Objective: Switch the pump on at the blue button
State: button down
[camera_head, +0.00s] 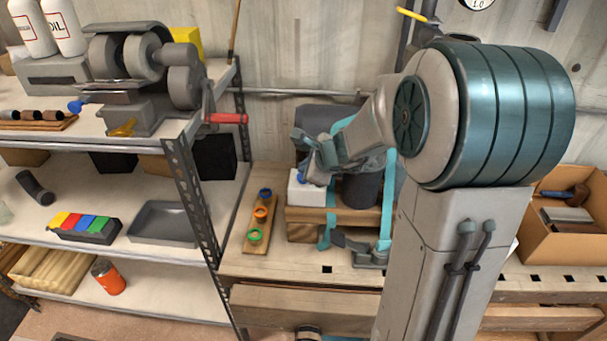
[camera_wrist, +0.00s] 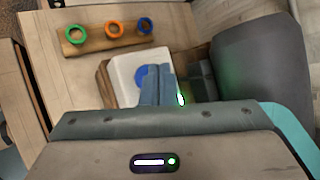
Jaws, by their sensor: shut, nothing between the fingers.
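The white switch box (camera_head: 305,193) stands on a wooden block on the bench, with the blue button (camera_head: 301,178) on its top. In the wrist view the blue button (camera_wrist: 140,76) shows on the white box (camera_wrist: 122,70), partly covered by my fingers. My gripper (camera_head: 313,176) is shut and empty, its fingertips (camera_wrist: 153,72) at the button's right edge. I cannot tell whether they touch it. A small bright green light (camera_wrist: 181,100) shows just right of the fingers. Dark grey machine parts (camera_head: 362,188), perhaps the pump, stand behind my gripper, partly hidden.
A wooden strip (camera_head: 248,238) with blue, orange and green rings lies left of the box. A metal shelf (camera_head: 190,190) with a grinder (camera_head: 140,75) and its red handle stands at left. A cardboard box (camera_head: 560,240) stands at right. Teal straps (camera_head: 386,215) hang beside the block.

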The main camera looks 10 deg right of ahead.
notch_tip(320, 180, up, 6)
jog(key=p, duration=0.5)
jog(key=shift+r, duration=0.1)
dwell(0.4)
